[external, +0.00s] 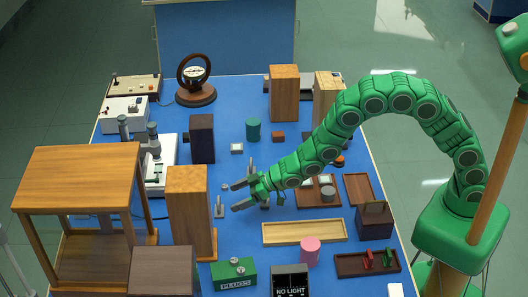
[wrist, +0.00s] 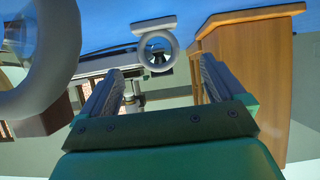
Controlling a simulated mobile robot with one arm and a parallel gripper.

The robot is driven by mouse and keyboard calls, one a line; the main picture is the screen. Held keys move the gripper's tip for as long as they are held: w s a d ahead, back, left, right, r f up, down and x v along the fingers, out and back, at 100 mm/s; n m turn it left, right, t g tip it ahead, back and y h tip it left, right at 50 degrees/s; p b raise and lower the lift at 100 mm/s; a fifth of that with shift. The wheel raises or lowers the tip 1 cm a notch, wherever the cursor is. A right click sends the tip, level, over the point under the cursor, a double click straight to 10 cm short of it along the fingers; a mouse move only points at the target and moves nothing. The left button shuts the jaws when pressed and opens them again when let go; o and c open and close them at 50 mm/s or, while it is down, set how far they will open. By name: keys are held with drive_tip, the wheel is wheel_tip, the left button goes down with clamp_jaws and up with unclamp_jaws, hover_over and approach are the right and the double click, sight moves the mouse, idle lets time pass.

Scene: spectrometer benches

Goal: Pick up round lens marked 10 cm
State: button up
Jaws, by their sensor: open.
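My gripper (external: 236,196) is open and empty, low over the blue bench, fingers pointing left. It also shows in the wrist view (wrist: 160,72). In the wrist view, which looks inverted, a small round lens in a grey ring (wrist: 172,38) appears beyond the fingertips, between them. A larger ring (wrist: 66,62) is close at the left edge, outside the fingers. In the external view, a small stand (external: 219,207) is just left of the fingertips. Another upright piece (external: 251,165) is behind the gripper. I cannot read any 10 cm marking.
A tall wooden block (external: 190,212) stands left of the gripper; it fills the right side in the wrist view (wrist: 250,70). A dark block (external: 202,138) and a teal cylinder (external: 253,129) are farther back. A pale wooden tray (external: 303,232) lies to the front right.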

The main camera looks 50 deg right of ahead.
sight(218, 204)
drive_tip(key=shift+x, duration=3.95)
drive_tip(key=shift+w+r, duration=0.1)
drive_tip(key=c, duration=1.1)
drive_tip(key=shift+r, duration=0.1)
